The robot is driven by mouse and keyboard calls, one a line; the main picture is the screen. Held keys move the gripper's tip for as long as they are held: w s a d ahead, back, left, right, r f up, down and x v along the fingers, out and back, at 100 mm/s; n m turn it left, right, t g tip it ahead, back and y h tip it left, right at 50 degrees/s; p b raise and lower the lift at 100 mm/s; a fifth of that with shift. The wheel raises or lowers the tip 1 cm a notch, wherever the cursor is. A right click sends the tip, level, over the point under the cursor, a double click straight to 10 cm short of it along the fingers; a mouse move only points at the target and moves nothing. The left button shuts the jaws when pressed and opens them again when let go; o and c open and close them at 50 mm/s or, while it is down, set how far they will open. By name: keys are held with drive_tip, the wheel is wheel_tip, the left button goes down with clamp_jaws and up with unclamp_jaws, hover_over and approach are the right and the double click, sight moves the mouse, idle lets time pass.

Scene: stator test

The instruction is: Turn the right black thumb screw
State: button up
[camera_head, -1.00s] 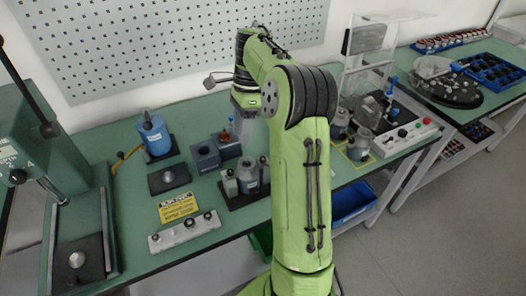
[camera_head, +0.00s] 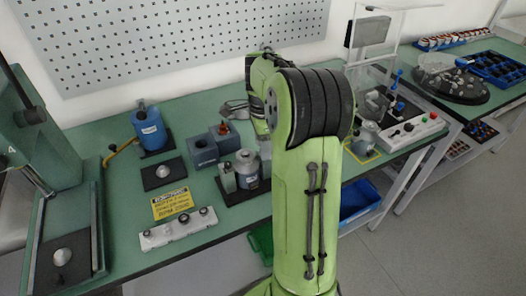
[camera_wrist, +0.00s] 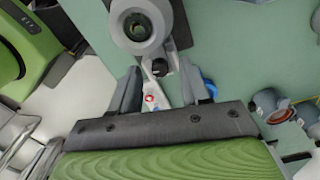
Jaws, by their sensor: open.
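My gripper (camera_wrist: 160,90) is open in the wrist view, with its two grey fingers spread and nothing held between them. A small dark knob (camera_wrist: 160,67) shows just beyond the gap between the fingertips, below a round grey cylinder part (camera_wrist: 140,28). I cannot tell for sure whether this knob is the right black thumb screw, or whether the fingers touch it. In the head view my green arm hides the fingertips and part of the bench. A grey cylinder (camera_head: 246,163) stands in a dark fixture left of the arm.
A white bar with dark knobs (camera_head: 180,229) lies at the bench's front edge beside a yellow label (camera_head: 172,203). A blue cylinder (camera_head: 150,130) and a blue-grey block (camera_head: 204,150) stand behind. A white button console (camera_head: 412,130) is at right. Bench around the block is partly clear.

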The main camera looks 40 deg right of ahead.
drive_tip(key=shift+f, duration=0.45)
drive_tip(key=shift+r, duration=0.1)
clamp_jaws()
drive_tip(key=shift+r+n+p, duration=0.15)
drive_tip(key=shift+n+p, duration=0.5)
drive_tip(key=shift+n, duration=0.05)
unclamp_jaws()
